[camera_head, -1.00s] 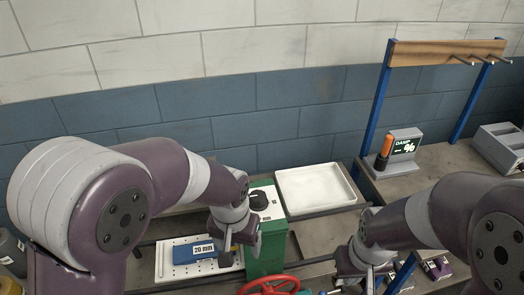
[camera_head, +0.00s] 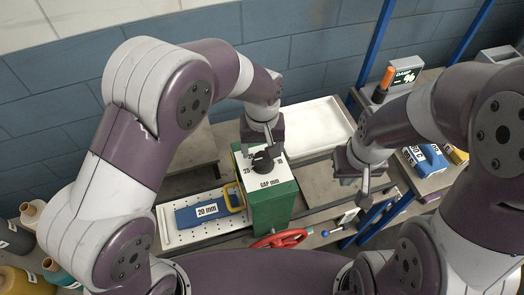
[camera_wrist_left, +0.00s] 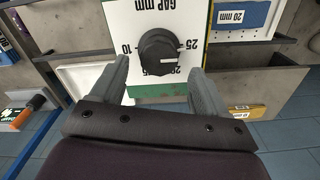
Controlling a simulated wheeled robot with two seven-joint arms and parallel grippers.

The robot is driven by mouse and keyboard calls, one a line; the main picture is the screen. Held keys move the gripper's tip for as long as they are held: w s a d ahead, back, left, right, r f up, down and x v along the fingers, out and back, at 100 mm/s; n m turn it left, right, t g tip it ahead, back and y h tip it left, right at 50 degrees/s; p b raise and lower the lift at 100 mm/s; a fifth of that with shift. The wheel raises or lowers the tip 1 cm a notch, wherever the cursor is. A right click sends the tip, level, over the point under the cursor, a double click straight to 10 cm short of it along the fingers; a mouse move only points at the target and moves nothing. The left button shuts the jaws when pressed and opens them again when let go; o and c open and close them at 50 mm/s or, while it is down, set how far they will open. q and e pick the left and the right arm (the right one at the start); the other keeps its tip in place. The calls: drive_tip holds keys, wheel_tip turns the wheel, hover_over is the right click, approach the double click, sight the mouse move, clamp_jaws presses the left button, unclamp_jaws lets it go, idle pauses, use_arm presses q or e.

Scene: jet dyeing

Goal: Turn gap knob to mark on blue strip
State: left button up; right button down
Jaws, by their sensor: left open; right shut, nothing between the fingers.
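The black gap knob (camera_wrist_left: 159,52) sits on a white dial plate (camera_wrist_left: 125,20) marked "GAP mm", with 10, 20 and 25 readable in the left wrist view. Its light pointer line faces right, near 25. In the head view the knob (camera_head: 262,162) tops the green box (camera_head: 272,205). My left gripper (camera_wrist_left: 158,85) is open, its fingers on either side of the plate's near part, the knob between and just beyond the tips. My right gripper (camera_head: 364,195) is shut and empty, right of the box.
A white perforated tray (camera_head: 170,238) holds the blue strip. A white tray (camera_head: 318,125) lies behind the box. A red handwheel (camera_head: 280,238) is in front. A "DAMP %" display (camera_head: 404,77) stands at the back right.

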sight(263, 157)
use_arm(q)
wheel_tip(263, 157, down, 3)
drive_tip(key=shift+w+r+p, duration=0.15)
drive_tip(key=shift+r+p, duration=0.05)
drive_tip(key=shift+p, duration=0.15)
drive_tip(key=shift+s+d+f, duration=0.15)
drive_tip(key=shift+s+f, duration=0.1)
drive_tip(key=shift+f, duration=0.05)
drive_tip(key=shift+s, duration=0.25)
use_arm(e)
drive_tip(key=shift+s+d+r, duration=0.15)
drive_tip(key=shift+s+r, duration=0.2)
drive_tip(key=shift+r, duration=0.35)
use_arm(q)
drive_tip(key=shift+w+f, duration=0.1)
drive_tip(key=shift+w, duration=0.1)
drive_tip(key=c, duration=1)
drive_tip(key=shift+c, duration=0.2)
use_arm(e)
drive_tip(key=shift+w, duration=0.25)
